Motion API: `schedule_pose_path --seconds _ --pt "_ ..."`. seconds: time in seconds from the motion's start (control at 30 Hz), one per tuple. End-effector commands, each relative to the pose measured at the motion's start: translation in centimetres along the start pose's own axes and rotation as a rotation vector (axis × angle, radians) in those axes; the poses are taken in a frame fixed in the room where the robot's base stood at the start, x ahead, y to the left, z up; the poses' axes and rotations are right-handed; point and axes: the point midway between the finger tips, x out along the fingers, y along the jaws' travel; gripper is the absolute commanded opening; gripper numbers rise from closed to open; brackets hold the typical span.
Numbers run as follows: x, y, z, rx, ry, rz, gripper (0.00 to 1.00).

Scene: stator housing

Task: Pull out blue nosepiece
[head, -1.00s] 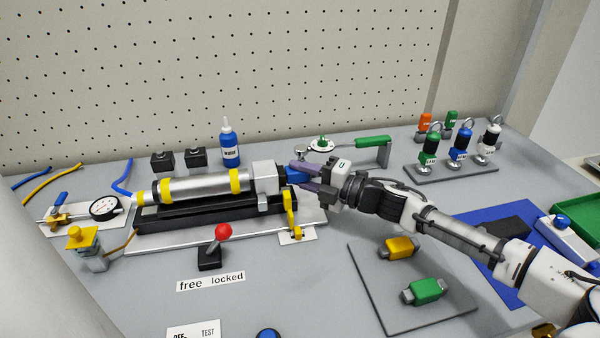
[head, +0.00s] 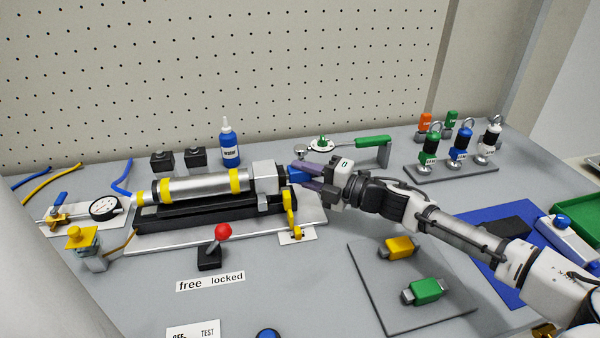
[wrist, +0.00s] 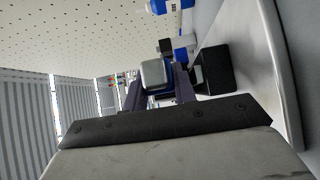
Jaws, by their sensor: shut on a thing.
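The blue nosepiece (head: 297,175) shows at the right end of the silver cylinder (head: 205,187) with yellow bands, which lies along a black cradle. My gripper (head: 310,178) comes from the right and is shut on the nosepiece, one purple-grey finger on each side. In the wrist view, the nosepiece's grey end face (wrist: 157,74) with blue edges sits between the fingers. The grey clamp block (head: 268,177) stands just left of the nosepiece. Whether the nosepiece's inner end is still inside the block is hard to tell.
A yellow lever (head: 290,213) hangs just below the nosepiece. A dial tool with a green handle (head: 372,142) stands behind my gripper. A red-knobbed lever (head: 223,231) stands in front, beside a "free locked" label. Yellow (head: 399,247) and green (head: 426,290) pieces lie on a grey mat.

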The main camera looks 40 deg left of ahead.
Motion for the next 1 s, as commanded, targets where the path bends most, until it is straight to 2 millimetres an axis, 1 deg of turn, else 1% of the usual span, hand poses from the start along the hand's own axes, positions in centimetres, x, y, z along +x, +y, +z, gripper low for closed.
schedule_pose_path --seconds 0.33,0.7,1.0 --pt "-0.1 0.0 0.1 0.0 0.001 0.001 0.0" --pt "-1.4 0.0 1.2 0.0 0.0 0.001 0.0" --pt "-1.6 0.1 1.3 0.0 0.001 0.0 0.0"
